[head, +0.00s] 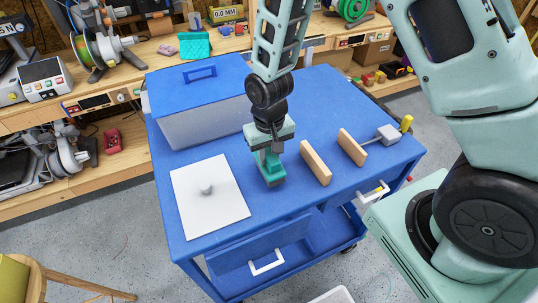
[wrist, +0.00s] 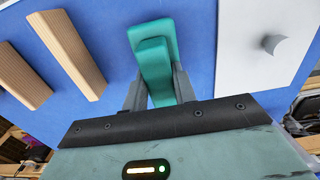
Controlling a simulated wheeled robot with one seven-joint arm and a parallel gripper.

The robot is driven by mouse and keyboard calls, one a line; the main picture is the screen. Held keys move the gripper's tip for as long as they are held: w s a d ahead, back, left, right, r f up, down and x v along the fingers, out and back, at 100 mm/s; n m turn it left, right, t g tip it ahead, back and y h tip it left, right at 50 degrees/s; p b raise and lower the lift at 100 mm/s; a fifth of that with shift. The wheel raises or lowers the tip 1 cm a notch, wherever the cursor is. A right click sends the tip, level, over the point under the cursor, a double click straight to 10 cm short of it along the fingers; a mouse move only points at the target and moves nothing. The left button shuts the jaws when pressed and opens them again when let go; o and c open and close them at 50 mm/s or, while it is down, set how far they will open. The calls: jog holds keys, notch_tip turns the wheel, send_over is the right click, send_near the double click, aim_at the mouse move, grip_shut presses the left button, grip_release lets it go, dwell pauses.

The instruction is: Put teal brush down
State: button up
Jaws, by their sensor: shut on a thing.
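My gripper (head: 268,158) points down over the blue cart top (head: 235,168) and is shut on the teal brush (head: 273,175). In the wrist view the teal brush (wrist: 152,50) sits between the two dark fingers (wrist: 158,95). The brush is just above or on the blue surface; I cannot tell whether it touches. It is between the white sheet (head: 195,220) and the nearer wooden block (head: 316,164). The wrist view also shows the white sheet (wrist: 245,65) to the right and the wooden blocks to the left.
A small grey knob (head: 206,188) is on the white sheet. A second wooden block (head: 352,147) and a grey tool (head: 388,135) lie to the right. A blue-lidded bin (head: 200,125) stands behind left. Bare blue surface surrounds the brush.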

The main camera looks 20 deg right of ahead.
aim_at(269, 153)
jog(key=shift+f, duration=0.8)
jog(key=shift+f, duration=0.15)
jog(key=o, duration=0.9)
notch_tip(269, 153, up, 12)
jog(key=b, duration=0.3)
jog(key=s+a+r+n, duration=0.2)
jog(key=s, duration=0.4)
jog(key=s+a+r+n, duration=0.2)
jog(key=s+r+n, duration=0.1)
jog(key=s, duration=0.4)
jog(key=s+a+r+n, duration=0.2)
jog(key=s, duration=0.5)
jog(key=shift+a+r+n+y, duration=0.15)
jog(key=shift+n+y, duration=0.15)
jog(key=shift+n, duration=0.1)
